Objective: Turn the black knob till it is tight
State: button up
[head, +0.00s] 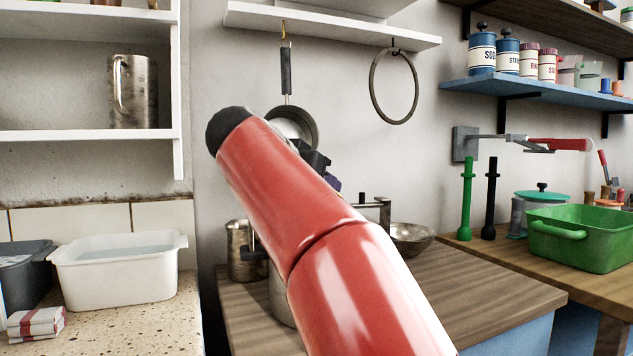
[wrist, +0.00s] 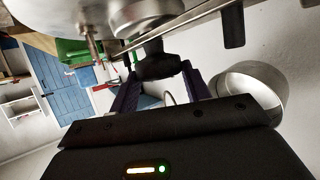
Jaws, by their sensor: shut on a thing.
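In the wrist view, the black knob (wrist: 157,67) sits between the two dark purple fingers of my gripper (wrist: 160,77). The fingers are shut on it, one on each side. A grey metal part (wrist: 150,22) adjoins the knob on its far side. In the head view, my red arm covers most of the gripper, and only a bit of a purple finger (head: 334,184) shows past the arm's edge. I cannot make out the knob there. A metal fitting (head: 372,207) with a bar and post shows just right of the arm.
A wooden counter (head: 465,285) runs below the arm, with a metal bowl (head: 411,238) and a metal mug (head: 240,250) close by. A pan (head: 294,122) hangs on the wall behind. A green tub (head: 585,238) stands at right, a white basin (head: 118,268) at left.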

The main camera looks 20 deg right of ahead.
jog(key=shift+f, duration=0.15)
jog(key=o, duration=1)
jog(key=v, duration=0.7)
jog(key=shift+s+a+r, duration=0.15)
jog(key=shift+a+r, duration=0.1)
jog(key=shift+a, duration=0.1)
